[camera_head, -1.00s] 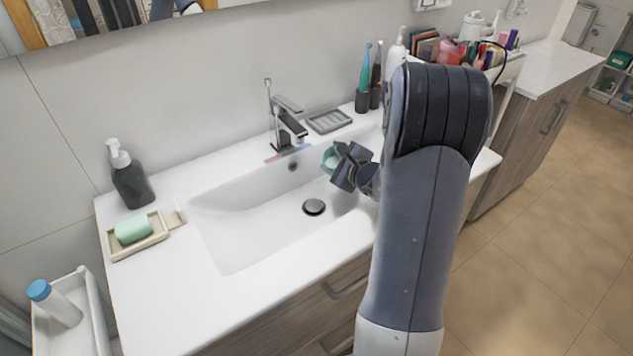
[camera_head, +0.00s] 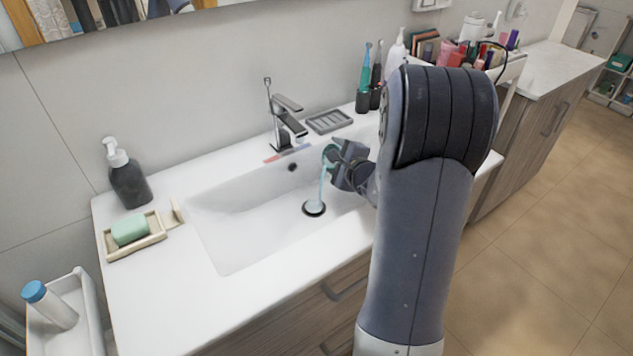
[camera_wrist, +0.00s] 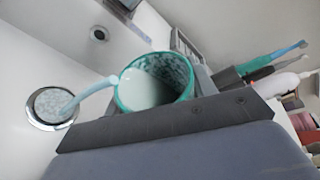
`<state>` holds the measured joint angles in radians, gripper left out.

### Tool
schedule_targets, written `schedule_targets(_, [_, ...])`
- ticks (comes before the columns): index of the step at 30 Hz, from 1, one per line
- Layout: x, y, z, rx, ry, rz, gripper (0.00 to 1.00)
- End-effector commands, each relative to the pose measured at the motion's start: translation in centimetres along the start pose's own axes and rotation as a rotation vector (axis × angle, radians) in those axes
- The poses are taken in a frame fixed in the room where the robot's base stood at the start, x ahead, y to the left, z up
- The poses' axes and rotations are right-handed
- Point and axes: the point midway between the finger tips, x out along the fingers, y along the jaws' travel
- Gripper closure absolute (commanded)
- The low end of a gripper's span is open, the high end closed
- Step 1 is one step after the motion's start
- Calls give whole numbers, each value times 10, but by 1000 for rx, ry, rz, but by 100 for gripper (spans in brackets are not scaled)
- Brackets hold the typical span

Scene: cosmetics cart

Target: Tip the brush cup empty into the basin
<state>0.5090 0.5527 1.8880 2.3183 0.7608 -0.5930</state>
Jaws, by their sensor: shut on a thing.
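The brush cup (camera_wrist: 158,82) is green-rimmed and tilted over the basin, held in my gripper (camera_head: 343,165). In the head view, only a bit of the cup (camera_head: 329,152) shows beside the gripper. Pale blue liquid runs from its lip in a thin stream (camera_head: 321,183) down to the drain. In the wrist view, pale liquid is still inside the cup, and the stream lands on the drain (camera_wrist: 53,106). The white basin (camera_head: 245,215) lies below. My gripper is shut on the cup; its fingertips are partly hidden.
The faucet (camera_head: 286,125) stands behind the basin, with a grey soap tray (camera_head: 329,121) to its right. Toothbrushes in dark holders (camera_head: 362,100) stand at the back right. A dark soap bottle (camera_head: 128,183) and a green soap bar (camera_head: 130,230) are at the left.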

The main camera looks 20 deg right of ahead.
Motion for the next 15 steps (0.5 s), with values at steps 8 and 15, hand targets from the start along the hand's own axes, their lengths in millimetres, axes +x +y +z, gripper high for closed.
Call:
schedule_targets(8, [0,-1,1,-31,4,-10,81])
schedule_targets(15, [-1,-2,2,-59,7,-18,81])
